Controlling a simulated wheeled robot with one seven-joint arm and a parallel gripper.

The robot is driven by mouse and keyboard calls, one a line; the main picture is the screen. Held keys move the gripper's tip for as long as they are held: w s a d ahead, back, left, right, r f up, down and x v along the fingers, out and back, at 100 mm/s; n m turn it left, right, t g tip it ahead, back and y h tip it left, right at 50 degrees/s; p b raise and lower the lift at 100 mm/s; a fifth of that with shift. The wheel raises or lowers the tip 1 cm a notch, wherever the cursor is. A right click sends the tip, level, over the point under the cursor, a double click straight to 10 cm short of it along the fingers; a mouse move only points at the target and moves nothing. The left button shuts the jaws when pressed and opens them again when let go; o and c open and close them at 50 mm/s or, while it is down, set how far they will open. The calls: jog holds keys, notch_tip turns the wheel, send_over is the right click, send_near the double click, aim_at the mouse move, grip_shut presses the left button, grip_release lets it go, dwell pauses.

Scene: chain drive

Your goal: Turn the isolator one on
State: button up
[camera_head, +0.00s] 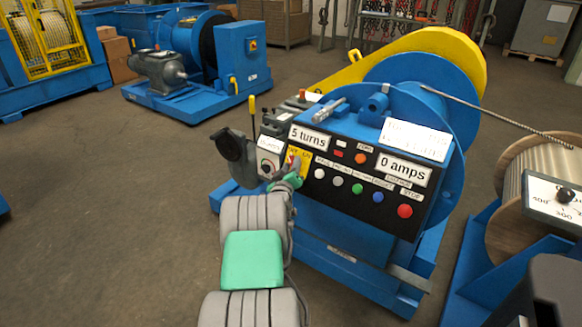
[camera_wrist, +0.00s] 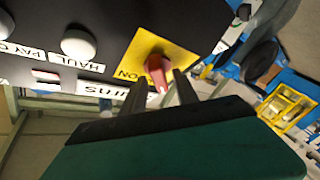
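The isolator is a red rotary knob (camera_wrist: 158,70) on a yellow plate (camera_wrist: 138,52) marked ON at one edge. In the wrist view the knob's narrow pale tip points down, to the right of the ON mark. In the head view the yellow plate (camera_head: 304,163) sits at the upper left of the black control panel, and the knob is largely hidden by my gripper (camera_head: 291,174). In the wrist view my gripper (camera_wrist: 161,84) has its two dark fingers apart, one on each side of the knob. Firm contact cannot be made out.
A cable drum (camera_head: 515,200) is at the right.

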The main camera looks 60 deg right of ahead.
grip_shut()
jog(key=shift+f+b, duration=0.1)
jog(key=shift+b, duration=0.2)
